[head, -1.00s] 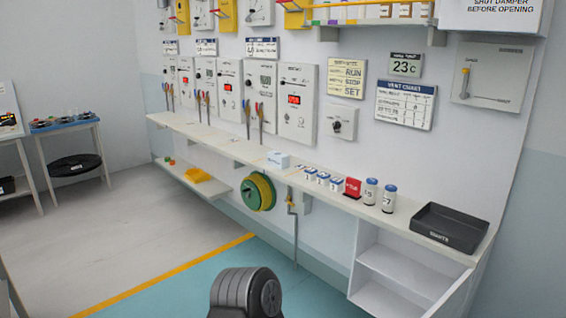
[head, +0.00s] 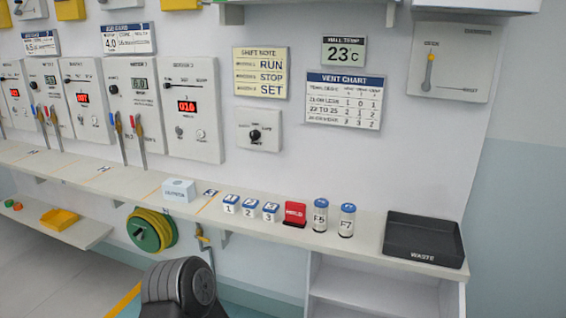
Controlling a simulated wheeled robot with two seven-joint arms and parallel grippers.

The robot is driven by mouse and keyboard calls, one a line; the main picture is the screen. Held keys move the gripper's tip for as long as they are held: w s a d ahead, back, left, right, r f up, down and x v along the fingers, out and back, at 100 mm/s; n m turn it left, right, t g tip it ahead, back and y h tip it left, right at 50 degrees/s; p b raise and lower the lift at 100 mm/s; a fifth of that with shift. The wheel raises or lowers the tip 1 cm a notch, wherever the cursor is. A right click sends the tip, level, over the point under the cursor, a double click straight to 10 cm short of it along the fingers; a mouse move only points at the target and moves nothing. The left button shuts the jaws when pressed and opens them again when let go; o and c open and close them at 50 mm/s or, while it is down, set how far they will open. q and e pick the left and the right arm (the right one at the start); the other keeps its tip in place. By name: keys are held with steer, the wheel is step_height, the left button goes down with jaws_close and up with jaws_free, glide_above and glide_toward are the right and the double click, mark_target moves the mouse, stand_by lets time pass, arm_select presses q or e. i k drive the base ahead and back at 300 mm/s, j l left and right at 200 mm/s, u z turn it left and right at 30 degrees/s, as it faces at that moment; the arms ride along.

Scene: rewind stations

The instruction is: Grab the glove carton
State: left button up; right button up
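A small pale blue-white carton (head: 179,190) sits on the long wall shelf, left of the numbered jars. Its front lettering is too small to read surely, but it looks like the glove carton. Nothing is touching it. A dark grey rounded part of my own arm shows at the bottom of the head view, below the shelf and in front of the hose reel. Neither gripper's fingers can be seen.
On the shelf (head: 110,182), right of the carton, stand several blue-lidded jars (head: 250,207), a red block (head: 295,214), two canisters (head: 347,220) and a black waste tray (head: 424,239). A green-yellow hose reel (head: 151,231) hangs below. A yellow tray (head: 59,219) lies lower left.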

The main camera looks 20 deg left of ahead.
mark_target(175, 190)
steer(key=i+j+z, duration=0.2)
steer(key=j, duration=0.95)
steer(key=i+j+z, duration=0.25)
steer(key=j, duration=0.9)
steer(key=j+z, duration=0.2)
steer(key=j, duration=0.95)
